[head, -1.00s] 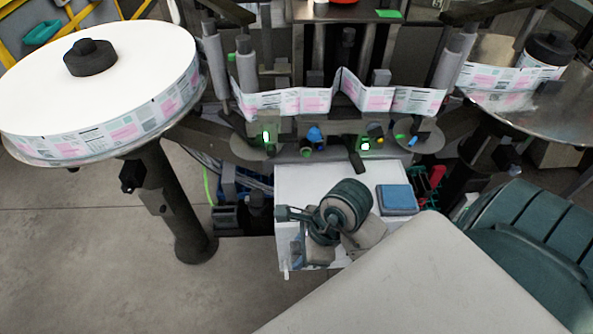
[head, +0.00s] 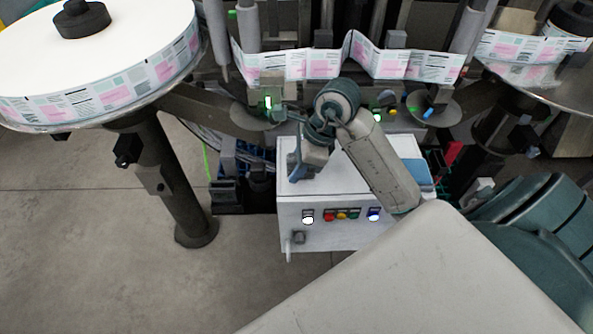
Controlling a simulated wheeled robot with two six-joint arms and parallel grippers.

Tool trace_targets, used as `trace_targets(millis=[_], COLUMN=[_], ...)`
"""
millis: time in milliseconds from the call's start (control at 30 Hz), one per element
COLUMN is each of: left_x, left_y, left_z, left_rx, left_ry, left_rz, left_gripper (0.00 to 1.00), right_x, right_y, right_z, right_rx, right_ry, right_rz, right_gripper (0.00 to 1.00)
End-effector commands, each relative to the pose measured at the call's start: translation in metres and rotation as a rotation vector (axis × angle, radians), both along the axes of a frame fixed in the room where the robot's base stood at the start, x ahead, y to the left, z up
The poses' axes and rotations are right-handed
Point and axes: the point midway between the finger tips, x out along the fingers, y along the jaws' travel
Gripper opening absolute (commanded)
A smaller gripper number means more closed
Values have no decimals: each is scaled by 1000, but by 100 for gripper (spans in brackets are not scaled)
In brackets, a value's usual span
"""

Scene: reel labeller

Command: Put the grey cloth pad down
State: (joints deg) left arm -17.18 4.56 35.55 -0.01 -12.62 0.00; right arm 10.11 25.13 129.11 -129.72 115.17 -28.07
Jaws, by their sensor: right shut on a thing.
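My right gripper (head: 300,168) is above the left part of the white control box (head: 310,238), pointing down and left. It is shut on the grey cloth pad, of which little can be told apart at the jaws; the gripper and wrist hide most of it. I cannot tell whether the pad touches the box top. A blue pad (head: 426,175) lies at the right end of the box top, partly hidden by my right forearm. My left gripper is out of view.
Lit buttons (head: 341,215) line the box front. Behind it, a printed label web (head: 325,64) runs from the large white reel (head: 130,35) to the reel at right. Dark rollers and posts stand close behind my wrist. Bare floor (head: 110,240) lies at left.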

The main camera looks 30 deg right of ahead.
Motion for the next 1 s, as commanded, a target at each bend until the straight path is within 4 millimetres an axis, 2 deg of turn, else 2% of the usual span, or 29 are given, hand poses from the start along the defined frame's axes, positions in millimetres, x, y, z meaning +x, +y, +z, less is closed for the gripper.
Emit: trace_targets(millis=[167, 367, 467, 700, 867, 900, 1000], left_x=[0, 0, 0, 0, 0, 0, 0], left_y=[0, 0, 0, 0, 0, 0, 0], left_z=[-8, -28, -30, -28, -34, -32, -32], left_rx=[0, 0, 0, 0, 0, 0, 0], left_ry=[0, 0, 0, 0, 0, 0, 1], left_rz=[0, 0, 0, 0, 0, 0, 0], left_gripper=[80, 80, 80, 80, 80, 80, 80], right_x=[6, 6, 5, 6, 6, 6, 6], right_y=[-4, -3, -4, -4, -4, -4, -3], right_z=[-4, -26, -36, -35, -40, -38, -38], right_rx=[1, 1, 0, 0, 0, 0, 0], right_ry=[0, 0, 2, 0, 0, 0, 0], right_rz=[0, 0, 0, 1, 1, 0, 0], right_gripper=[8, 8, 8, 8, 8, 36, 52])
